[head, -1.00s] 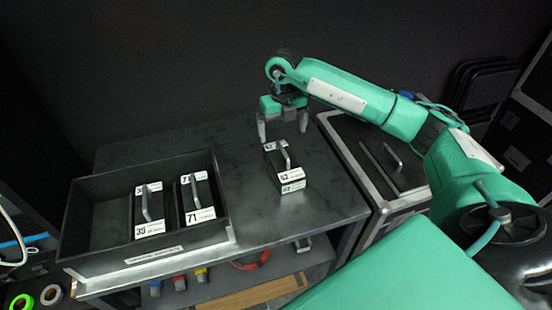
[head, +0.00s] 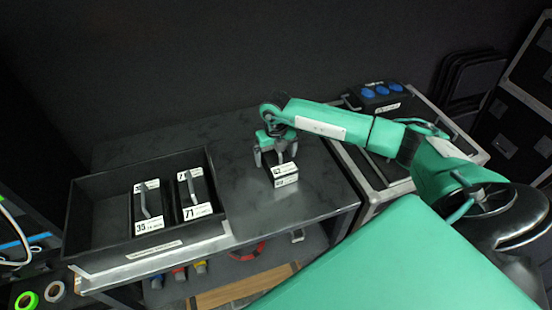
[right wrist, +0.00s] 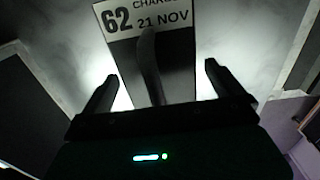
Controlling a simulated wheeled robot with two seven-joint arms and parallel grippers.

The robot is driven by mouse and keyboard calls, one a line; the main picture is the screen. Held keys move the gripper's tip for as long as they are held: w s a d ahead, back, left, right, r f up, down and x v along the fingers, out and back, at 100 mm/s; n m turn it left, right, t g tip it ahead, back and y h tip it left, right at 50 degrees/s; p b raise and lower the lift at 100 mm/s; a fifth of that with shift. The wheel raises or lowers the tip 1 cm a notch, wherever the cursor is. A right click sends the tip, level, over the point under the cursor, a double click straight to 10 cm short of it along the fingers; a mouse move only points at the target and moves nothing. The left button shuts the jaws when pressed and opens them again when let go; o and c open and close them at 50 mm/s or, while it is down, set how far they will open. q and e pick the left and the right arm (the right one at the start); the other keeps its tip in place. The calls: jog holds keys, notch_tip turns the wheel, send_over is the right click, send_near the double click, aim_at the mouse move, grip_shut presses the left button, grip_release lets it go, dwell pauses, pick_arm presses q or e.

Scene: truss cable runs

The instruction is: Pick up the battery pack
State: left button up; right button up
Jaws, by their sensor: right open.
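The battery pack (head: 286,180) is a black block with white labels and a handle on top. It stands alone on the grey tabletop. In the right wrist view the battery pack (right wrist: 180,72) shows the label "62" and "21 NOV", with its handle running between my fingers. My right gripper (head: 275,157) is open right over the pack, its fingers at the far side in the head view. In the right wrist view the right gripper's fingertips (right wrist: 158,78) stand apart on both sides of the handle. Touching cannot be told. My left gripper is not in view.
A black tray (head: 95,215) on the table's left holds two similar packs, labelled 35 (head: 147,207) and 71 (head: 196,193), with free room at its left. A case (head: 362,178) stands right of the table, bearing a black box with blue sockets (head: 383,90).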

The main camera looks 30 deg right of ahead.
jog(key=c, duration=1.9)
jog(key=shift+w+r, duration=0.1)
jog(key=shift+r, duration=0.05)
